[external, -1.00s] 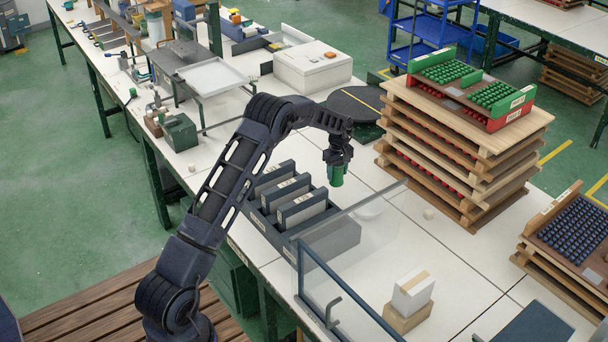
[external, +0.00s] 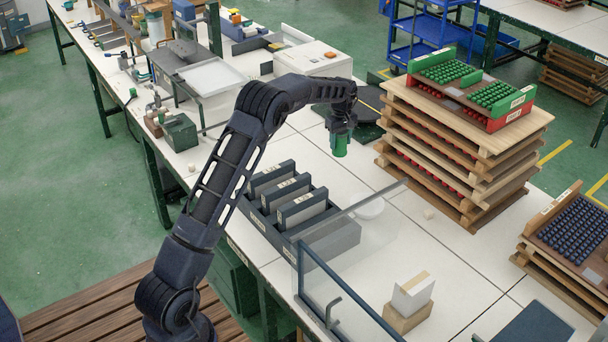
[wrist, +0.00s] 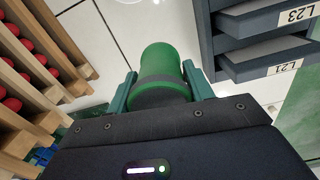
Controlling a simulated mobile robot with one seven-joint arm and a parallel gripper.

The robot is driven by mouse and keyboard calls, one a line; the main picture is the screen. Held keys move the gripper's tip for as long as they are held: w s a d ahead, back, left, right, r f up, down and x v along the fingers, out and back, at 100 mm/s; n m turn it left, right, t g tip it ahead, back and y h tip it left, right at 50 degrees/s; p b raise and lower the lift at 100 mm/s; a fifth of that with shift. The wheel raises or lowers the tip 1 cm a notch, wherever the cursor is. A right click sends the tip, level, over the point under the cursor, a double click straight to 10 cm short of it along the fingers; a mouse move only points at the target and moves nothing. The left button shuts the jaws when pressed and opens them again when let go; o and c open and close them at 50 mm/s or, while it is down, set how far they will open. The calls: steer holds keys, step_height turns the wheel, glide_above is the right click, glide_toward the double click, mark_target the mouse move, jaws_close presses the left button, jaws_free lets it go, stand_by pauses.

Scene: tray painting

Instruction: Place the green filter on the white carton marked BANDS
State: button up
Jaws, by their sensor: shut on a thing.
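The green filter (external: 340,147) is a short green cylinder, held upright below my gripper (external: 341,130) in the air above the table. In the wrist view the filter (wrist: 162,66) shows a dark band, and the two green fingers of my gripper (wrist: 160,82) press on its sides. A white carton with a tan stripe on top (external: 412,296) stands at the front right of the table, leaning against or set in a brown block (external: 405,317). I cannot read any marking on it. My gripper is well behind and left of this carton.
A grey drawer unit (external: 330,237) stands front-left of my gripper. A clear panel with a blue frame (external: 345,290) rises between it and the carton. A tall stack of wooden trays (external: 440,165) stands right.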

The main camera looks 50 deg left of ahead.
steer(key=d+r+m, duration=0.2)
steer(key=d+r, duration=0.1)
steer(key=d, duration=0.5)
steer(key=d+r+m, duration=0.1)
steer(key=d+r, duration=0.1)
steer(key=d, duration=0.6)
step_height(320, 180, up, 14)
steer(key=m, duration=1.2)
glide_above(415, 281)
step_height(415, 281, down, 20)
steer(key=o, duration=0.6)
steer(key=shift+f, duration=0.15)
steer(key=o, duration=0.4)
